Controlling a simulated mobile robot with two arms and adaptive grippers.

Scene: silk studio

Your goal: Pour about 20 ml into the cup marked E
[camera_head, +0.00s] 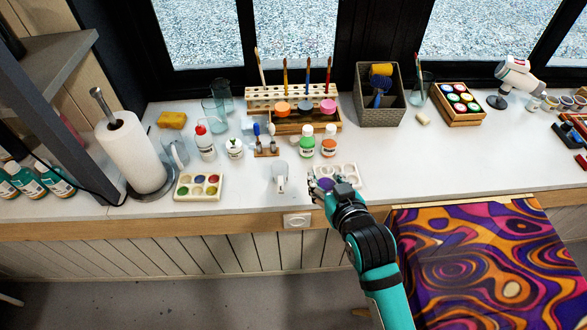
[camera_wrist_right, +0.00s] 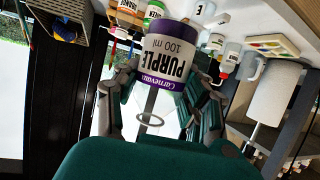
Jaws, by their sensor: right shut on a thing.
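My right gripper (camera_head: 331,190) is shut on a purple paint jar (camera_head: 327,184). The jar's label reads PURPLE 100 ml in the right wrist view (camera_wrist_right: 170,55). That view is upside down, so the jar looks about upright. The fingers (camera_wrist_right: 155,95) lie on both sides of it. A small pale cup (camera_head: 280,173) stands near the counter's front edge, left of my right gripper and apart from it. The cup marked E (camera_wrist_right: 205,12) shows in the right wrist view and seems to be this one. Its contents cannot be seen. My left gripper is not in view.
A white palette (camera_head: 350,170) lies partly behind my gripper. Green (camera_head: 307,142) and orange (camera_head: 329,143) bottles stand behind it. A six-colour paint tray (camera_head: 198,198) and paper towel roll (camera_head: 129,153) are at left. The counter right of the palette is clear.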

